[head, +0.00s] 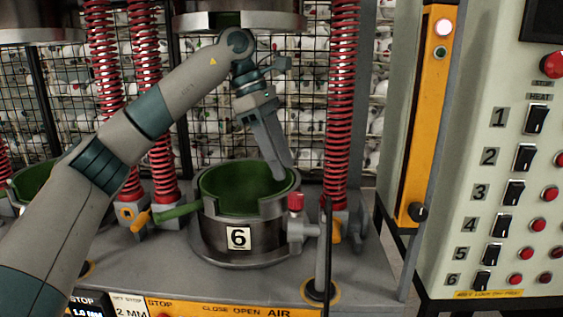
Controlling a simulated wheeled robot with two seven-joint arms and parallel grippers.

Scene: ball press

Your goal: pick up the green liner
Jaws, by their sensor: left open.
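The green liner (225,184) lines the inside of the round metal pot marked 6 (237,258) in the middle of the head view. My left gripper (280,172) reaches down from above, its fingers over the right part of the pot's opening and overlapping the liner's far wall. It is open and nothing shows between its fingers. I cannot tell whether a finger touches the liner. My right gripper is not in view.
Red springs (342,100) stand on both sides of the pot. A press head (240,22) hangs above it. A red-topped valve (295,203) and green handle (178,211) flank the pot. A control panel (490,150) stands right.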

